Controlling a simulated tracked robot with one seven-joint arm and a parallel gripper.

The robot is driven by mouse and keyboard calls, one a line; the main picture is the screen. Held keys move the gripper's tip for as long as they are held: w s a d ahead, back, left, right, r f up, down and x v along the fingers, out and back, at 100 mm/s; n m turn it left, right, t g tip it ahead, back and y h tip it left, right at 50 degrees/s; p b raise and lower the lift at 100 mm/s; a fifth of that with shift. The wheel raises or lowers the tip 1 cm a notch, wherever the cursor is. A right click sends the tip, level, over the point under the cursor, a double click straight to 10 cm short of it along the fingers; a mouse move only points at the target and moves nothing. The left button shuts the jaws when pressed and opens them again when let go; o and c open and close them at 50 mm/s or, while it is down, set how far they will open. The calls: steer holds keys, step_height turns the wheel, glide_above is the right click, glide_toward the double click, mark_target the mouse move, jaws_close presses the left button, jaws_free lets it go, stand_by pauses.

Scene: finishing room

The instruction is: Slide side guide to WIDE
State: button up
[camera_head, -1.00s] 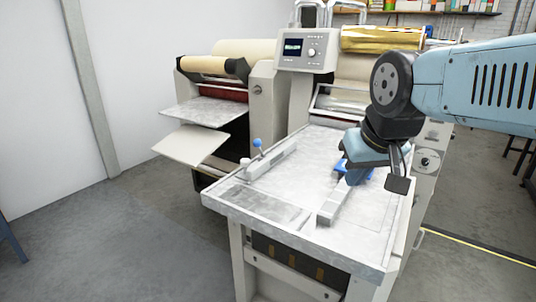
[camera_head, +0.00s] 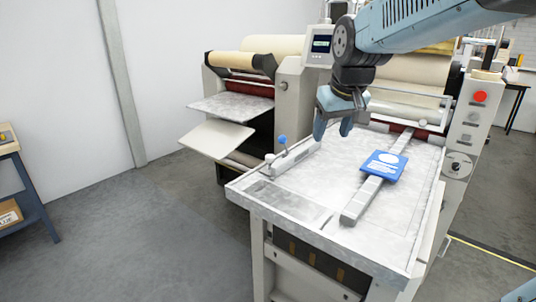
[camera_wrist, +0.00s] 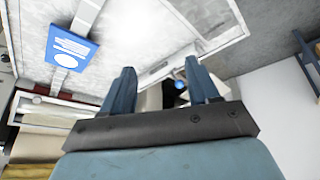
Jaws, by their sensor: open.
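A short grey guide bar (camera_head: 297,172) with a blue ball knob (camera_head: 282,141) on a thin stem lies at the left of the feed table. A longer grey bar (camera_head: 372,190) crosses the table to the right, with a blue plate (camera_head: 383,166) bearing white marks on it. I cannot read any WIDE label. My gripper (camera_head: 333,132) is open and empty, pointing down above the table, right of and higher than the blue knob. In the wrist view the knob (camera_wrist: 180,85) shows between the fingers, beyond their tips and apart from them.
The feed table (camera_head: 300,228) has a raised rim. Rollers and a control panel (camera_head: 319,46) stand behind it. A red button (camera_head: 480,96) is on the right housing. A second machine's trays (camera_head: 217,137) jut out at left. Floor at left is open.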

mark_target(270, 155)
steer(key=w+a+f+n+g+y, duration=0.1)
steer(key=w+a+f, duration=0.1)
steer(key=w+a, duration=0.5)
steer(key=w+a+f+n+y, duration=0.1)
steer(key=w+a+f+n, duration=0.15)
steer(key=w, duration=0.85)
steer(key=shift+m, duration=0.35)
steer(key=x, duration=1.3)
steer(key=shift+a+f, duration=0.2)
steer(key=shift+f, duration=0.15)
steer(key=shift+c, duration=0.3)
jaws_close()
